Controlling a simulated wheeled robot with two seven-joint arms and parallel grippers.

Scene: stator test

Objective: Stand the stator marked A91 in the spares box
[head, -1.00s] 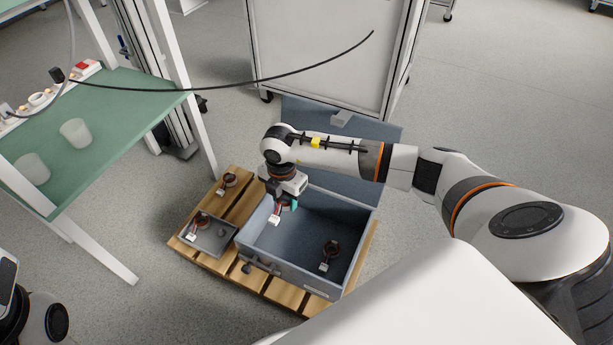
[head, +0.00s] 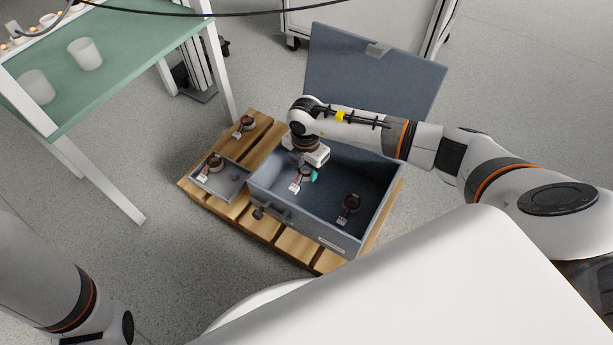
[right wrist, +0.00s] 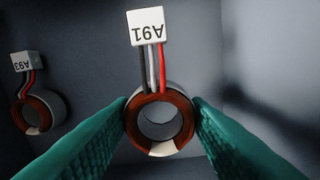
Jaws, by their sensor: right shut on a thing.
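My right gripper (head: 306,174) is shut on the stator marked A91 (right wrist: 160,124), with a teal finger on each side of its ring. Its white tag (right wrist: 147,26) hangs on short dark, white and red leads. In the head view the held stator's tag (head: 295,187) shows over the left part of the open blue-grey spares box (head: 377,222). The stator looks above the box floor; the exact height is unclear. A second stator, marked A93 (right wrist: 42,110), stands in the box, and also shows in the head view (head: 351,204). My left gripper is out of view.
A small grey tray (head: 226,194) with a stator (head: 213,162) is left of the box. Another stator (head: 244,124) sits behind it on the wooden pallet (head: 262,226). The box's lid (head: 375,75) stands open at the back. A green-topped table (head: 125,65) is at left.

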